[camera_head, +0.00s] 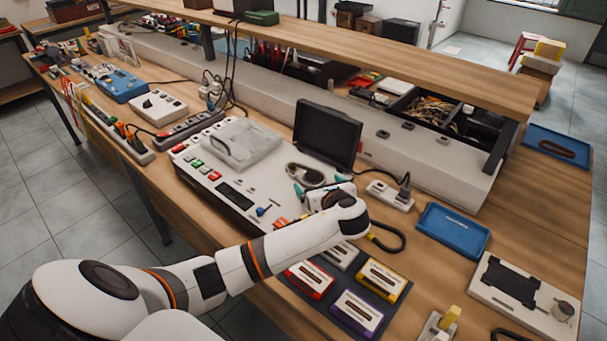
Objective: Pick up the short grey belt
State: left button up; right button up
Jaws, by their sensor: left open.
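A grey loop (308,174), which looks like the short grey belt, lies at the right end of the large white deck (235,197), in front of a black upright panel. My left gripper (317,184) is open, its two teal-tipped fingers spread at the near side of this loop. I cannot tell whether the fingers touch it. The gripper's body and wrist hide part of the deck's right end. My right gripper is not in view.
A dark loop (388,237) lies on the wood right of my wrist. Cassettes (357,309) sit on a dark mat below my arm. A blue tray (453,230) is empty; another blue tray (535,134) holds a dark loop. The black panel (327,134) stands close behind the gripper.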

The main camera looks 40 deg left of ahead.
aim_at(313, 178)
pick_arm(q)
jog(key=x, duration=0.3)
jog(key=shift+w+a+f, duration=0.1)
jog(key=shift+w+a, duration=0.1)
jog(key=shift+c, duration=0.2)
jog(key=c, duration=1)
